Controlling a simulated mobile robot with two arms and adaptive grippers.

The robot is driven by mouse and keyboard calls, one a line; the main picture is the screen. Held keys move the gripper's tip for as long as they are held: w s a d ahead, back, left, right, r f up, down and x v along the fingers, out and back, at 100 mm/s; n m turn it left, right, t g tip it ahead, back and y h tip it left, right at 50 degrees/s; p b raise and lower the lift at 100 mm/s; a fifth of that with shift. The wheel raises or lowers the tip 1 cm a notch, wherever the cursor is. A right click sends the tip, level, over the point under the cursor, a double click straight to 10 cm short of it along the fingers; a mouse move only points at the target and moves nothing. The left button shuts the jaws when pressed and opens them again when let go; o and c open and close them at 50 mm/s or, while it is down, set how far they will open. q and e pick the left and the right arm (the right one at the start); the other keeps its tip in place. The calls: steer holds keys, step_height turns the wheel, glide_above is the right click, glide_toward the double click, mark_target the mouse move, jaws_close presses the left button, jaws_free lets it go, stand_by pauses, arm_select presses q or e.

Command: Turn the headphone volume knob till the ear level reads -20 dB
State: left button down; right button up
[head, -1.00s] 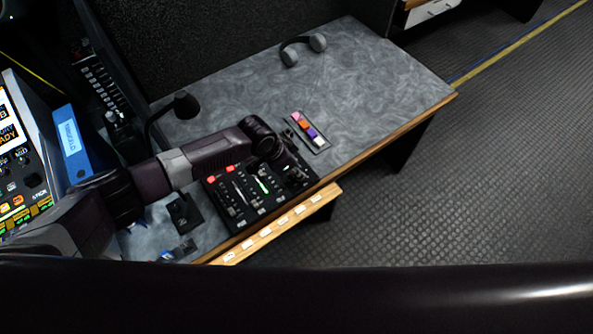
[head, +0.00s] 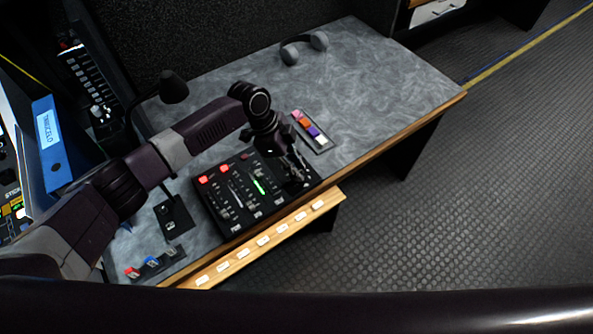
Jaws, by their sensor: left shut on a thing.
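The black control panel (head: 232,205) lies on the desk near its front edge. It has lit red buttons (head: 203,180), sliders and a green lit level bar (head: 259,187). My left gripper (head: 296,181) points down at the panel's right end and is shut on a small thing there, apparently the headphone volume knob. The fingers hide the knob, so its angle does not show. The scale figures are too small to read. My right gripper is not in view.
Grey headphones (head: 304,47) lie at the back of the desk (head: 385,85). A gooseneck microphone (head: 174,88) stands to the left. A wooden ledge with white labels (head: 263,241) runs along the front.

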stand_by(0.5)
arm_select(q)
steer(key=c, duration=1.8)
jaws_free()
